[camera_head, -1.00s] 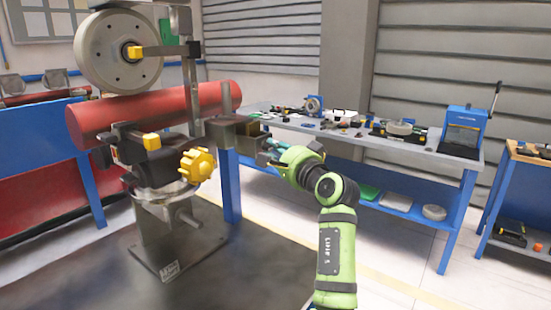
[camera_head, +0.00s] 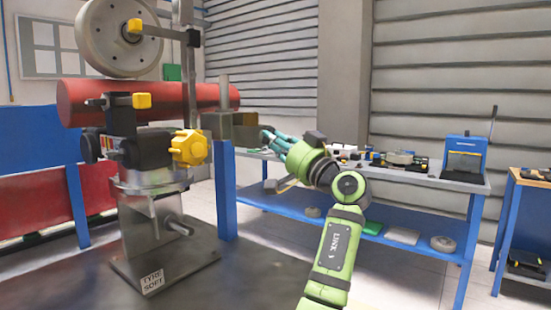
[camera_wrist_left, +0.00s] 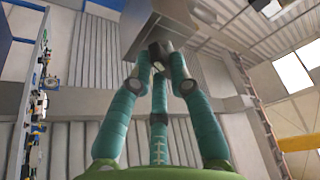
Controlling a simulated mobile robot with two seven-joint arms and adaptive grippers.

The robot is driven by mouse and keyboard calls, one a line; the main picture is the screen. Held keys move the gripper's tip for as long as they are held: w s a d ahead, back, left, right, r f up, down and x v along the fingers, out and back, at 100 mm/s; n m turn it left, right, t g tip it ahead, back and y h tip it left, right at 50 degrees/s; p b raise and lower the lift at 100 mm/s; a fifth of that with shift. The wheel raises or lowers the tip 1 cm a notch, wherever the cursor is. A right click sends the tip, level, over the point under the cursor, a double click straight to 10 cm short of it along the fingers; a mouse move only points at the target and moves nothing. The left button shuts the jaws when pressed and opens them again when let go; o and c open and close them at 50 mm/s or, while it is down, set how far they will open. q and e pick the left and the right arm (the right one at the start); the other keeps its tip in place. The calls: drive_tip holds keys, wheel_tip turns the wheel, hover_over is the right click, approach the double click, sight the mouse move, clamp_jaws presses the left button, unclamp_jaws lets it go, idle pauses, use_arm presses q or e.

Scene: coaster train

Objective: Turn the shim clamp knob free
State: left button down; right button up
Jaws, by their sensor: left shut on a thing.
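A grey-brown metal block (camera_head: 236,127) sits at the right end of the machine's arm, above the blue post. My left gripper (camera_head: 268,137) reaches its right side with teal fingers. In the left wrist view the gripper (camera_wrist_left: 159,62) has its fingers closed together on a small dark part (camera_wrist_left: 158,48), which I take for the shim clamp knob, right against the grey block (camera_wrist_left: 160,22). The fingers hide most of this part. A yellow lobed knob (camera_head: 188,147) on the machine's front is apart from the gripper. My right gripper is not in view.
A red cylinder (camera_head: 90,103) lies across the machine behind the knob, with a large grey wheel (camera_head: 95,45) above it. A blue-legged workbench (camera_head: 420,178) with tools and a blue box (camera_head: 465,155) stands behind my arm. Floor right of the machine is clear.

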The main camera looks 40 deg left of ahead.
use_arm(q)
drive_tip(key=shift+w+r+n+g+y, duration=0.15)
drive_tip(key=shift+n+g, duration=0.6)
drive_tip(key=shift+n, duration=0.7)
drive_tip(key=shift+f+n+g+y, duration=0.1)
drive_tip(key=shift+n+g, duration=0.7)
drive_tip(key=shift+n, duration=0.7)
drive_tip(key=shift+w+r+n+g+y, duration=0.15)
drive_tip(key=shift+n+g, duration=0.6)
drive_tip(key=shift+n, duration=0.7)
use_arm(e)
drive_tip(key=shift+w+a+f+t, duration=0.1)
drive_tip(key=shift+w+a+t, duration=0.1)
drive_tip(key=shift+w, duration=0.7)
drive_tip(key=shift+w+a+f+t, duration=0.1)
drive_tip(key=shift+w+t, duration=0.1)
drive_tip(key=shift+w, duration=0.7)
use_arm(q)
drive_tip(key=shift+s+f+n, duration=0.1)
drive_tip(key=shift+f+n, duration=0.05)
drive_tip(key=shift+n, duration=0.25)
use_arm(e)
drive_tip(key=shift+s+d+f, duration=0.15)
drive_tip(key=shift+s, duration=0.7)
